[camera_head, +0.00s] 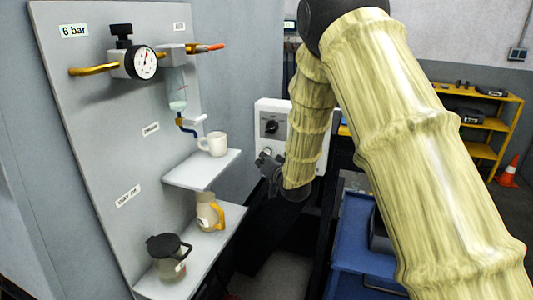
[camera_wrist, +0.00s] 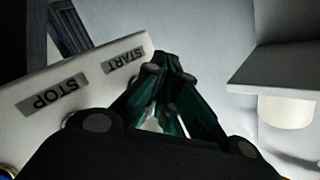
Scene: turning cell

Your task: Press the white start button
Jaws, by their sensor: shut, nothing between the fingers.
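The white control panel (camera_head: 268,107) stands behind my arm in the head view, with a black rotary switch (camera_head: 271,127) on it. In the wrist view the panel (camera_wrist: 40,78) is tilted and carries a START label (camera_wrist: 124,61) and a STOP label (camera_wrist: 52,93). My gripper (camera_head: 263,160) is at the panel's lower left in the head view. Its fingers (camera_wrist: 161,62) are shut and empty, beside the START label in the wrist view. I cannot make out the white start button; the fingers may cover it. Whether the fingertips touch the panel is unclear.
Left of the panel is a grey board (camera_head: 95,110) with a pressure gauge (camera_head: 146,62) and shelves. A white mug (camera_head: 214,144) stands on the upper shelf (camera_head: 188,177), two jugs on the lower one. A blue cabinet (camera_head: 355,245) is below my arm.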

